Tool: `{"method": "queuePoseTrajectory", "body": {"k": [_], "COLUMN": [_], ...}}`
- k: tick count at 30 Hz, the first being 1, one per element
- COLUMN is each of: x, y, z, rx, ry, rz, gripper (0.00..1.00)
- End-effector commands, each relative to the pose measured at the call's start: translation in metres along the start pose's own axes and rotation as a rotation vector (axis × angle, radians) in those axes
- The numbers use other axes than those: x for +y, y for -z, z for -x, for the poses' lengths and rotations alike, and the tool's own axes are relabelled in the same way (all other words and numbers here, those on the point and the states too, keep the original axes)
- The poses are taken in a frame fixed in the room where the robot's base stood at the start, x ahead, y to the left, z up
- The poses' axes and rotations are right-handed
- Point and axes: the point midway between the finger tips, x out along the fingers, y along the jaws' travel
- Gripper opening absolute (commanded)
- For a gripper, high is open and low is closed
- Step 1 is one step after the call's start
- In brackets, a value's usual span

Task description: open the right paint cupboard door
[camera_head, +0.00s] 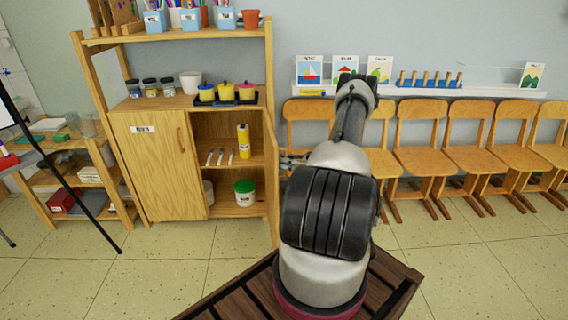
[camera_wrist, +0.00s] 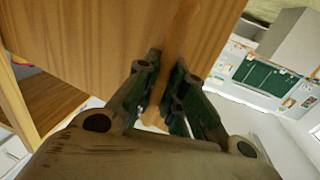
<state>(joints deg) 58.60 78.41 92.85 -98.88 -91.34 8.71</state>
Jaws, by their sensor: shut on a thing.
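The right paint cupboard door (camera_head: 270,165) is swung wide open and shows nearly edge-on at the right side of the cupboard in the head view. In the wrist view its wooden panel (camera_wrist: 90,45) fills the upper left. My gripper (camera_wrist: 167,85) is shut on the door's wooden handle (camera_wrist: 184,32), with a finger on each side of it. In the head view my gripper (camera_head: 291,160) is small beside the door, partly hidden by my arm. The left door (camera_head: 155,170), labelled and with its own handle, is shut.
The open right half of the cupboard shows a yellow bottle (camera_head: 244,141), brushes (camera_head: 220,157) and a green-lidded tub (camera_head: 245,192). Paint pots stand on top. Wooden chairs (camera_head: 420,150) line the wall at right, close behind my arm. An easel leg stands at left.

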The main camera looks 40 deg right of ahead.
Motion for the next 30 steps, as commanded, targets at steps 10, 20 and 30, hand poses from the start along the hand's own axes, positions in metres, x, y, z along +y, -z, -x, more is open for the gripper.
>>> {"method": "queuePoseTrajectory", "body": {"k": [10,20,30], "x": [-0.001,0.001,0.0], "y": [0.0,0.0,-0.001], "z": [0.0,0.01,0.081], "rx": [0.001,0.001,0.0], "ry": [0.0,-0.003,-0.005], "rz": [-0.002,-0.001,-0.001], "gripper": [0.34,0.34,0.34]}}
